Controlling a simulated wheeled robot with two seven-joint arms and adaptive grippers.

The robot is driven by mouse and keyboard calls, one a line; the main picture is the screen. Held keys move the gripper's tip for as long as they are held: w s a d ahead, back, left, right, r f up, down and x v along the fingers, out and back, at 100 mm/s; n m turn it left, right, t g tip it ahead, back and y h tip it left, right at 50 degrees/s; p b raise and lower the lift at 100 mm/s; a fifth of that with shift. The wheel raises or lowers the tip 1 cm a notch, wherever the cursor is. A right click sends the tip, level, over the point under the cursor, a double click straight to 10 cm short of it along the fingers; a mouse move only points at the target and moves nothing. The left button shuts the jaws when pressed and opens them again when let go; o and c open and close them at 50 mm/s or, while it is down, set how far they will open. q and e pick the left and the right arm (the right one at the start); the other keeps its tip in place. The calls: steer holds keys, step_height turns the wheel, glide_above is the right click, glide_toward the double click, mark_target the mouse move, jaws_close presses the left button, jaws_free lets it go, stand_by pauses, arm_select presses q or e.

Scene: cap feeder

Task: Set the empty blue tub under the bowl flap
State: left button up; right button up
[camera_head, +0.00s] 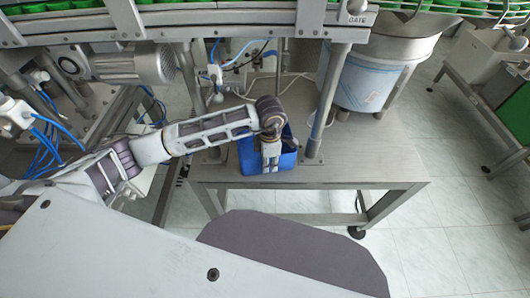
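The blue tub (286,160) stands on the steel table between two upright posts. My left arm reaches in from the left and bends down at the tub. My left gripper (270,164) points down at the tub, over its near part, and hides much of its inside. The view is too small to tell whether its fingers are open or shut on the tub's wall. The steel bowl (371,82) is to the right, behind the right post. I cannot make out its flap clearly. My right gripper is not in view.
The steel table (373,168) has bare room to the right of the tub, below the bowl. The right post (326,100) stands between tub and bowl. A conveyor with green caps (238,5) runs overhead. A motor (135,65) and blue hoses are at left.

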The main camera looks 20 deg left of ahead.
mark_target(269, 173)
arm_select(q)
steer(key=shift+f, duration=1.55)
steer(key=shift+c, duration=0.3)
jaws_close()
